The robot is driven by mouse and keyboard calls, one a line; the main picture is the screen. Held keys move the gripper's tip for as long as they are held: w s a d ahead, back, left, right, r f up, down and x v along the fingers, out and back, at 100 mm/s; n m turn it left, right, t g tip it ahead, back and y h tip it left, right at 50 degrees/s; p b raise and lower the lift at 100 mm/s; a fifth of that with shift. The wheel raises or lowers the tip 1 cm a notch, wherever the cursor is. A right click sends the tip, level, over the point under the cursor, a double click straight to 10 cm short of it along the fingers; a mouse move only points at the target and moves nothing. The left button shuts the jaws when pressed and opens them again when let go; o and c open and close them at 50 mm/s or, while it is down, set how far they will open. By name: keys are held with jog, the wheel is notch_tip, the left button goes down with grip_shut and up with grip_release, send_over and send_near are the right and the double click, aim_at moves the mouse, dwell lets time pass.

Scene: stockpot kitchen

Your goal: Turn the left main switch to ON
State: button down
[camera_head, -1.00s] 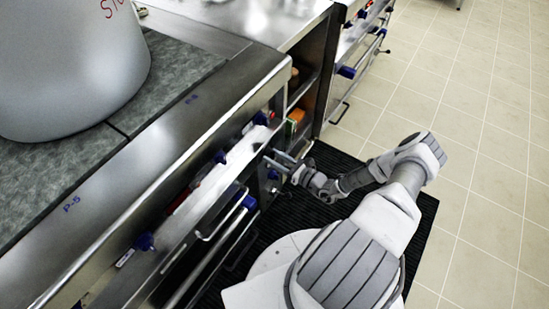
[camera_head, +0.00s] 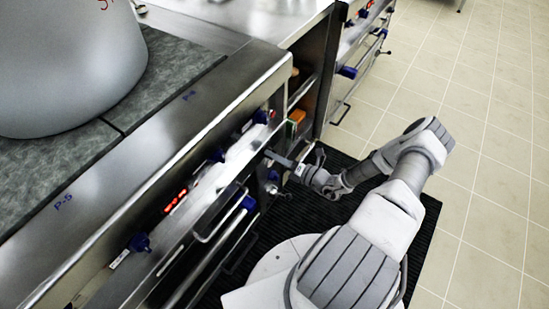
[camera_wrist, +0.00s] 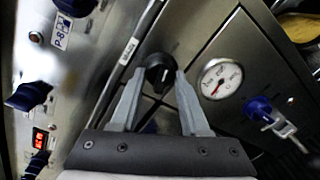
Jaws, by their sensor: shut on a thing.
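A round black rotary switch (camera_wrist: 158,72) sits on the steel front panel in the wrist view. My gripper (camera_wrist: 160,84) is shut on this switch, with one grey fingertip at each side of it. The switch's ON and OFF marks cannot be read. A small white label (camera_wrist: 129,50) is just up and left of the switch. In the head view my gripper (camera_head: 276,160) reaches the stove front below the steel counter edge; the switch is hidden there.
A pressure gauge (camera_wrist: 220,78) is right of the switch, with a blue-handled valve (camera_wrist: 262,110) beyond. Blue knobs (camera_wrist: 28,95) and a lit red display (camera_wrist: 40,138) are on the left panel. A large pot (camera_head: 65,70) stands on the stove top. Tiled floor (camera_head: 480,170) is clear.

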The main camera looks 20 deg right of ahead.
jog(key=shift+m+b, duration=0.35)
jog(key=shift+m, duration=1.15)
jog(key=shift+c, duration=2)
grip_release()
jog(key=p+v, duration=0.2)
jog(key=v, duration=1.5)
jog(key=shift+d, duration=0.3)
